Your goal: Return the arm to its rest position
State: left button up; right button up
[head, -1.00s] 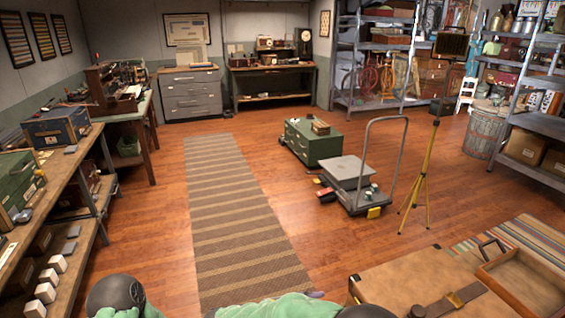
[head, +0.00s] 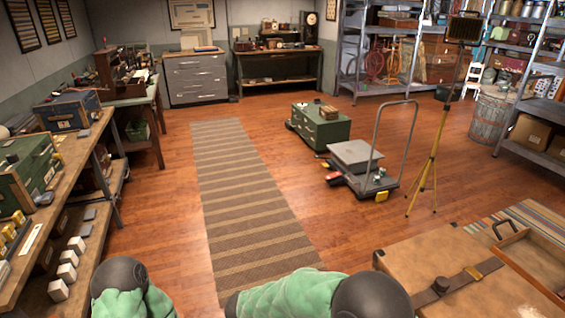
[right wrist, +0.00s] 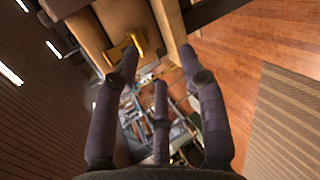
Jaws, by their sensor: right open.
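My right gripper (right wrist: 160,72) shows in the right wrist view with three dark segmented fingers spread apart. It is open, with no held object visible between the fingers. My right arm (head: 320,295), with a green cover and a dark round joint, shows at the bottom middle of the head view. My left arm (head: 122,285) shows at the bottom left. Neither gripper shows in the head view, and the left gripper is not seen at all.
A brown case (head: 440,265) with a strap lies at lower right, near my right arm. A long workbench (head: 88,150) runs along the left. A flatbed cart (head: 358,158) and yellow tripod (head: 428,165) stand beyond. The striped runner (head: 245,200) is clear.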

jog(key=s+d+f+g+y, duration=0.1)
jog(key=s+f+g+y, duration=0.25)
jog(key=f, duration=0.45)
jog(key=s+f+g+y, duration=0.25)
jog(key=s+f, duration=0.25)
jog(key=f, duration=0.3)
jog(key=s+a+f+m+y+p, duration=0.2)
jog(key=s+a+f+m+y, duration=0.25)
jog(key=s+f+y, duration=0.45)
jog(key=w+d+f+m+t, duration=0.1)
jog(key=m, duration=0.1)
jog(key=w+d+f+m+t+y, duration=0.1)
jog(key=t, duration=0.1)
jog(key=shift+w+d+f+m, duration=0.25)
jog(key=shift+w+d+m, duration=0.1)
jog(key=shift+w+d, duration=0.05)
jog(key=shift+r, duration=0.15)
